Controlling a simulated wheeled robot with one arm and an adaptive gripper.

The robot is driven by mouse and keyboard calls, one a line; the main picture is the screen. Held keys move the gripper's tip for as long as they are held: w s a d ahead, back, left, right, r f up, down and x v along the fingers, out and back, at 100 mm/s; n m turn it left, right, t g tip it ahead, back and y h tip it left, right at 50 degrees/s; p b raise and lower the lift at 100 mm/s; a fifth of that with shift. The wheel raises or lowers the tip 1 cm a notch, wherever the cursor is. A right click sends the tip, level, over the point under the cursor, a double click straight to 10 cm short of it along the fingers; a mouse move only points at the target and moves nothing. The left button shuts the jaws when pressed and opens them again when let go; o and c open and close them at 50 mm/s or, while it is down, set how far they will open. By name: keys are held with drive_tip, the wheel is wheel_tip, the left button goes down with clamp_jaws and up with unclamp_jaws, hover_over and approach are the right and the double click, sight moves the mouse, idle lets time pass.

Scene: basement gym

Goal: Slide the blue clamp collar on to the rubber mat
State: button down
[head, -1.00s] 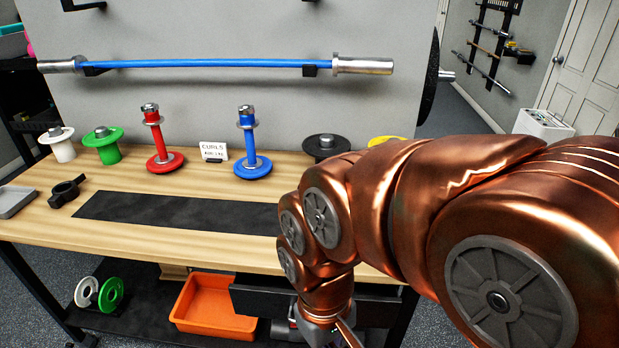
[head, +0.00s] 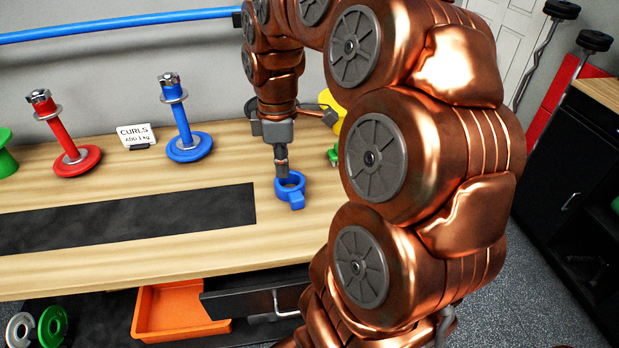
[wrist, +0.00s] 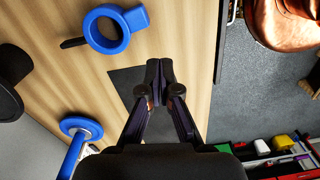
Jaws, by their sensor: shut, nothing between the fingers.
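The blue clamp collar (head: 296,199), a ring with a short block-shaped lug, lies flat on the wooden bench, a little right of the rubber mat. The black rubber mat (head: 130,218) is a long strip lying flat on the bench. My gripper (head: 281,168) points down at the collar's far side, shut and empty. In the wrist view the shut fingertips (wrist: 160,82) show over the end of the mat (wrist: 122,80), with the collar (wrist: 137,18) beyond them at upper left. I cannot tell whether the fingers touch the collar.
A blue post stand (head: 188,147), a red one (head: 77,161) and a CURLS card (head: 136,136) stand behind the mat. Yellow and green items (head: 333,155) sit partly hidden behind my arm. Below the bench are an open drawer (head: 250,303) and an orange bin (head: 178,312).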

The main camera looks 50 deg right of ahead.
sight(292, 190)
drive_tip(key=d+f+n, duration=0.1)
drive_tip(key=d+n, duration=0.2)
drive_tip(key=d, duration=1.1)
drive_tip(key=f, duration=0.5)
drive_tip(key=f+p, duration=0.1)
drive_tip(key=f, duration=0.4)
drive_tip(key=shift+s+a, duration=0.15)
drive_tip(key=shift+a, duration=0.05)
drive_tip(key=shift+w+a+r+p, duration=0.2)
drive_tip(key=shift+w+a+p, duration=0.45)
drive_tip(key=shift+a, duration=0.35)
drive_tip(key=shift+w+a, duration=0.45)
drive_tip(key=shift+a, duration=0.15)
drive_tip(key=shift+f, duration=0.1)
